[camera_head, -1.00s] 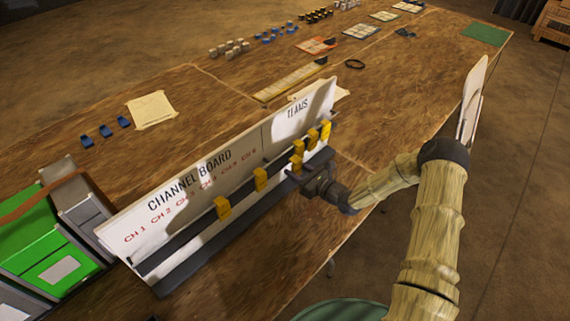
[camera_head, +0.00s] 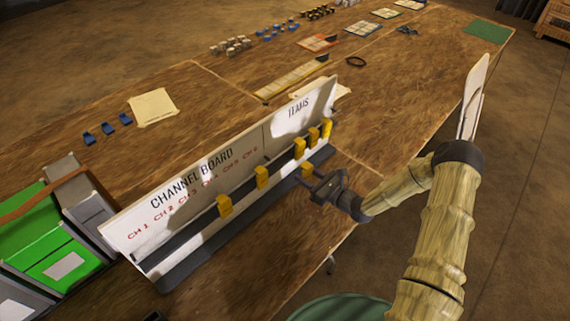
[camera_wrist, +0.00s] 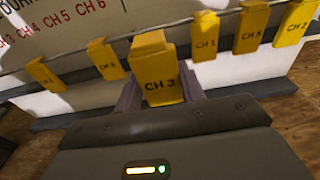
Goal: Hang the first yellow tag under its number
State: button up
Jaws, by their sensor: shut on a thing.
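My gripper (camera_head: 314,180) is shut on a yellow tag marked CH 3 (camera_wrist: 156,68), held a little in front of the board; the same tag shows small in the head view (camera_head: 307,171). The white channel board (camera_head: 175,195) has red CH numbers in a row on its left part and another heading on its right part. Three yellow tags hang at the right: CH 1 (camera_wrist: 205,36), one whose number is hard to read (camera_wrist: 251,26), and CH 2 (camera_wrist: 296,22).
A green and grey case (camera_head: 62,245) stands against the board's left end. The wooden table (camera_head: 285,240) is clear in front of the board. Blue clips (camera_head: 107,129) and a paper sheet (camera_head: 153,107) lie behind it.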

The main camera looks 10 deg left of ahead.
jog(key=s+d+f+m+t+h, duration=0.3)
jog(key=s+d+m+h, duration=0.2)
jog(key=d+h, duration=0.1)
jog(key=s+d+f+m+t+h, duration=0.3)
jog(key=s+d+f+m+h, duration=0.1)
jog(key=d+h, duration=0.3)
jog(key=shift+s+d+f+m+t, duration=0.3)
jog(key=shift+s+d+m, duration=0.25)
jog(key=shift+d+m, duration=0.25)
jog(key=shift+d, duration=0.1)
